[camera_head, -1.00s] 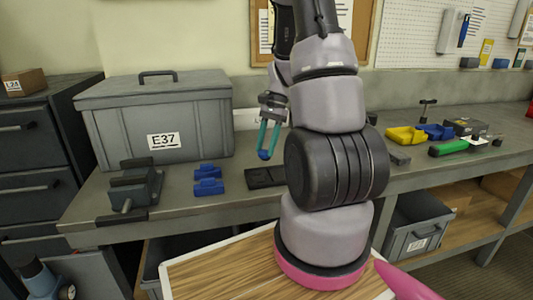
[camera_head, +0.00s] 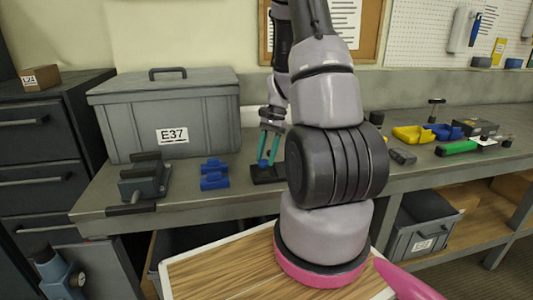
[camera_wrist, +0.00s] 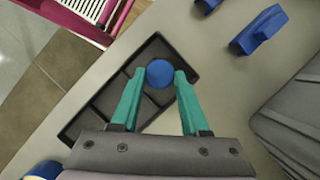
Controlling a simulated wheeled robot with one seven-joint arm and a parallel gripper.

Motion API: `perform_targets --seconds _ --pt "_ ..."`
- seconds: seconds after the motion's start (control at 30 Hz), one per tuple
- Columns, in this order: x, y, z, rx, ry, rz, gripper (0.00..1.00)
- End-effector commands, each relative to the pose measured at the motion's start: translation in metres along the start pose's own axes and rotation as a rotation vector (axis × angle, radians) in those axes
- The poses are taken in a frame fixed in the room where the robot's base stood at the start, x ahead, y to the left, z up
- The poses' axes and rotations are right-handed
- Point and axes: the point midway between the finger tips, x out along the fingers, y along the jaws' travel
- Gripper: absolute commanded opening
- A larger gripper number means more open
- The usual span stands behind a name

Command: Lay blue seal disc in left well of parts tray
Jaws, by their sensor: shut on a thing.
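The blue seal disc (camera_wrist: 160,73) is held between the teal fingertips of my gripper (camera_wrist: 155,77), which is shut on it. The parts tray (camera_wrist: 108,98) is black, with several wells in a row. In the wrist view the disc covers part of the well at the tray's upper right end, the end nearer the blue blocks. In the head view my gripper (camera_head: 267,161) is right at the tray (camera_head: 268,181), over its left part. I cannot tell whether the disc touches the well floor.
Two blue blocks (camera_head: 214,181) lie left of the tray. A large grey case (camera_head: 165,115) stands behind them, and a dark grey vise-like fixture (camera_head: 145,178) is at the bench's left. Yellow, blue and green items (camera_head: 460,147) lie farther right.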

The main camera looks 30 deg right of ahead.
Motion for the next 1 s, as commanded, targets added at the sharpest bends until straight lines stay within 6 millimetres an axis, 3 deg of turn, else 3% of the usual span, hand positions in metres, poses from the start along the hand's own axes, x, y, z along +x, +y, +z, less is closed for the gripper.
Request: perform_targets --seconds 0.47,1.0 --pt "0.001 0.0 0.0 0.0 0.0 0.0 0.0" --pt "0.015 -0.001 -0.006 0.0 -0.001 0.001 0.0"
